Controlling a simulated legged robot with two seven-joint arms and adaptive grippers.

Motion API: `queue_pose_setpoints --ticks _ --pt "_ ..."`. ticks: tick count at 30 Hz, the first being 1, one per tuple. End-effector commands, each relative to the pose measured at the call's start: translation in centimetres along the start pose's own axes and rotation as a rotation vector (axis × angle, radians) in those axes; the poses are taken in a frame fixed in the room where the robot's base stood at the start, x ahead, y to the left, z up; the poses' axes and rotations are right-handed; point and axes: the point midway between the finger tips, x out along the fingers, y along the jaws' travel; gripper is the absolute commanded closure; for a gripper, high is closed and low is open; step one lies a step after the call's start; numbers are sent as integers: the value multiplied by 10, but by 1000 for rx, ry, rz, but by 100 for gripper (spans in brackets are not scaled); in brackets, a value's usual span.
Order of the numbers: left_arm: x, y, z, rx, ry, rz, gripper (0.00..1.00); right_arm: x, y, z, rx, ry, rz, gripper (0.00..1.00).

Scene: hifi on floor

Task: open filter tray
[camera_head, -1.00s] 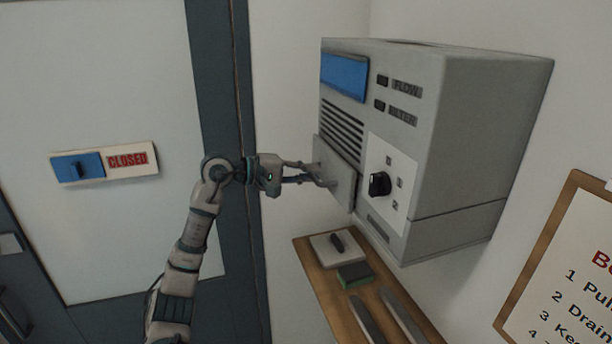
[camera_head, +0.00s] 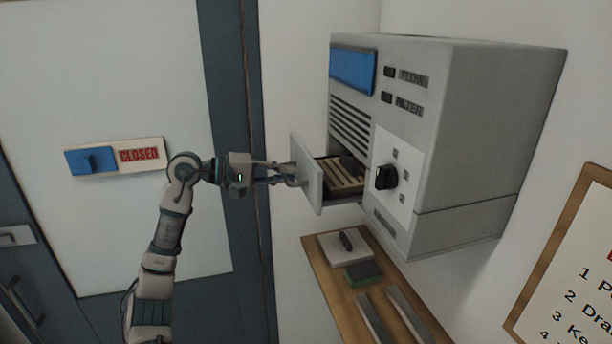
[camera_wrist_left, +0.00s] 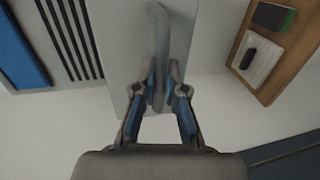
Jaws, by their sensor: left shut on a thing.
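The filter tray (camera_head: 307,172) is a grey drawer at the lower left of the wall-mounted grey machine (camera_head: 465,140). It stands partly pulled out, and its slatted inside with a dark object shows behind the front panel. My left gripper (camera_head: 292,175) is at the tray's front. In the left wrist view the fingers of my left gripper (camera_wrist_left: 160,92) are closed around the tray's curved grey handle (camera_wrist_left: 159,45). The far end of the tray is hidden inside the machine. My right gripper is not in view.
A black dial (camera_head: 386,177) is on the machine beside the tray. A wooden shelf (camera_head: 330,268) below holds a white block, a green-sided block and two long grey pieces. A clipboard (camera_head: 570,270) is at right. A door with a CLOSED sign (camera_head: 139,155) is at left.

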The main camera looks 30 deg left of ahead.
Motion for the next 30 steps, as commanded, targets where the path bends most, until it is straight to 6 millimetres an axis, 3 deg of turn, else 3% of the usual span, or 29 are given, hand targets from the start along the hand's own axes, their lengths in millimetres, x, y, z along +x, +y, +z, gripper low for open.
queue_pose_setpoints --ticks 1,9,15,21,30 --pt "-6 -14 2 -2 -11 -27 100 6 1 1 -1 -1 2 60" --pt "-64 -25 2 -3 -12 -28 100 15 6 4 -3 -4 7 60" --pt "-91 -30 1 -4 -14 -28 100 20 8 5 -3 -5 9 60" --pt "-104 -31 2 -2 -16 -28 100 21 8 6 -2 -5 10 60" --pt "-106 -31 2 -2 -17 -28 100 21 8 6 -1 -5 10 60"
